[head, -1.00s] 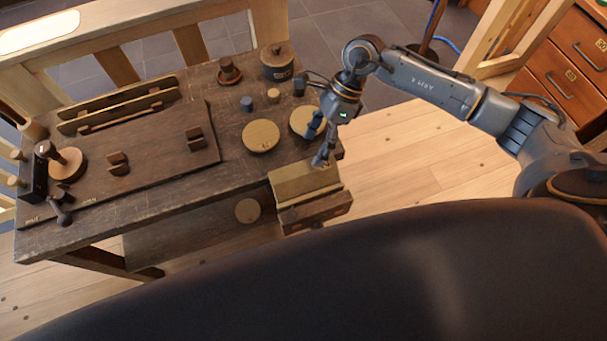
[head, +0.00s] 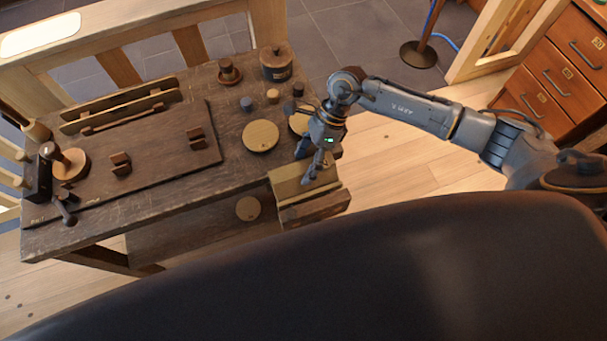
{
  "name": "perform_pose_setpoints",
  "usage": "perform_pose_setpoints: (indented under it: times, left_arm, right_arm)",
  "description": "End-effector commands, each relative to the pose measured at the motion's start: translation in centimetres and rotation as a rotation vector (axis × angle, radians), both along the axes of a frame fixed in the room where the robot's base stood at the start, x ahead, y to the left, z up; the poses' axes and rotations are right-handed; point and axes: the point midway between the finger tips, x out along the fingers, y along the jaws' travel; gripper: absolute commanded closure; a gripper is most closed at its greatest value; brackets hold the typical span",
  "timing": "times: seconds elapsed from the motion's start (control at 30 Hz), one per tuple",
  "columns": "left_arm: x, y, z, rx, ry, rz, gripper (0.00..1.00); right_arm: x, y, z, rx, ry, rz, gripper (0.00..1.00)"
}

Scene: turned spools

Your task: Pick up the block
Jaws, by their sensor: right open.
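A pale wooden block (head: 290,180) sits at the near right corner of the workbench (head: 190,178), on top of a darker wooden piece. I cannot tell whether it is loose or part of a vise. My right gripper (head: 309,164) is open, with its fingers pointing down over the block's far side. I cannot tell whether a fingertip touches it. Small pieces stand farther back: a blue-grey one (head: 247,103), a pale one (head: 273,96) and a dark one (head: 298,89). Which of these is the task's block is unclear. My left gripper is not in view.
A pale round disc (head: 261,136) lies left of the gripper, and another (head: 299,123) is partly hidden behind it. A lidded dark pot (head: 276,63) stands at the back. A dark board (head: 150,150) covers the bench's left part. Drawers (head: 560,75) stand far right.

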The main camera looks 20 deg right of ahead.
Motion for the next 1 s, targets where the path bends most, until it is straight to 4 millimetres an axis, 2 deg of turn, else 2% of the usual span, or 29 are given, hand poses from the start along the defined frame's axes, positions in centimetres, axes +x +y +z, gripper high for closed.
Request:
perform_pose_setpoints:
  times: [0.23,0.5,0.6,0.83,0.9,1.0]
  left_arm:
    - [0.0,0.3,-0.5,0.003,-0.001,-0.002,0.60]
    - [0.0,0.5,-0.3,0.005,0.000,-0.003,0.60]
    - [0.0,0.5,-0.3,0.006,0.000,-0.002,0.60]
    - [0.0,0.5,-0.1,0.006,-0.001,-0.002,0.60]
    - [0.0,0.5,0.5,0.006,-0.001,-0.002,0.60]
    - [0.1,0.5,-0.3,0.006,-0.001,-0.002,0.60]
  right_arm:
    - [0.0,0.0,-0.3,0.000,0.000,0.000,0.24]
    - [-0.1,0.0,-0.3,-0.001,0.002,0.000,0.79]
    - [-0.1,0.0,-0.2,0.000,0.001,0.000,0.95]
    - [-0.1,0.0,-0.1,0.000,0.002,0.001,0.95]
    - [-0.1,0.0,0.3,-0.001,0.002,0.000,0.95]
    - [0.1,0.0,1.6,0.001,-0.004,0.001,0.95]
